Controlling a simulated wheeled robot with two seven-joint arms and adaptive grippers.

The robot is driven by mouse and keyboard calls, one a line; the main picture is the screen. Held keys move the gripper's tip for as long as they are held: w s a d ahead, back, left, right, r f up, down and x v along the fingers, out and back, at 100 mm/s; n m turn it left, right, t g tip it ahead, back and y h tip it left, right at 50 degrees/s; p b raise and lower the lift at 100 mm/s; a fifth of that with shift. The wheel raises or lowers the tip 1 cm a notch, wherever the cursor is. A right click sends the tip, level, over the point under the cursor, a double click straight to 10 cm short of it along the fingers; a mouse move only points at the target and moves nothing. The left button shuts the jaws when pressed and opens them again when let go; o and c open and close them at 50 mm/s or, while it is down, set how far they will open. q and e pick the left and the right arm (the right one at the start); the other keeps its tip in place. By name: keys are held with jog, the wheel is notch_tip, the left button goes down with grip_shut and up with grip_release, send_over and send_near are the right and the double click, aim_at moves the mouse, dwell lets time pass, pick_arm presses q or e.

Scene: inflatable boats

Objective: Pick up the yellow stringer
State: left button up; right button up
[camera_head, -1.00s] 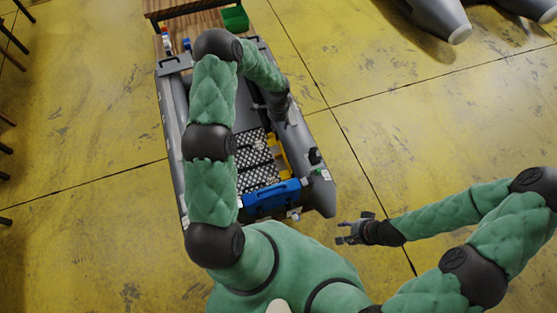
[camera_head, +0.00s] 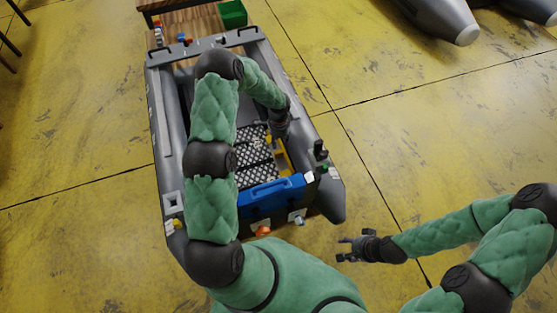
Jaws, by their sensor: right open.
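The yellow stringer (camera_head: 282,158) is inside the grey inflatable boat (camera_head: 160,120), along the right side of the black-and-white checkered floor panels. Part of it is hidden by the boat's side and my arm. My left arm reaches over the boat, and my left gripper (camera_head: 281,134) points down beside the right tube, just above the stringer in the picture. Its fingers are too small and dark to show whether they are open or touch the stringer. My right gripper (camera_head: 349,249) is open and empty over the yellow floor, right of the boat's near end.
A blue case (camera_head: 271,195) lies across the near end of the boat. Small items sit on the near tube ends, including an orange one (camera_head: 263,231). A wooden table (camera_head: 198,20) with a green bin (camera_head: 232,13) stands at the far end.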

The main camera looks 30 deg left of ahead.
aim_at(279, 153)
pick_arm(q)
notch_tip(279, 153, down, 11)
jog(key=shift+w+r+b, duration=0.1)
jog(key=shift+r+b, duration=0.1)
jog(key=shift+b, duration=0.6)
jog(key=shift+c, duration=0.3)
grip_shut()
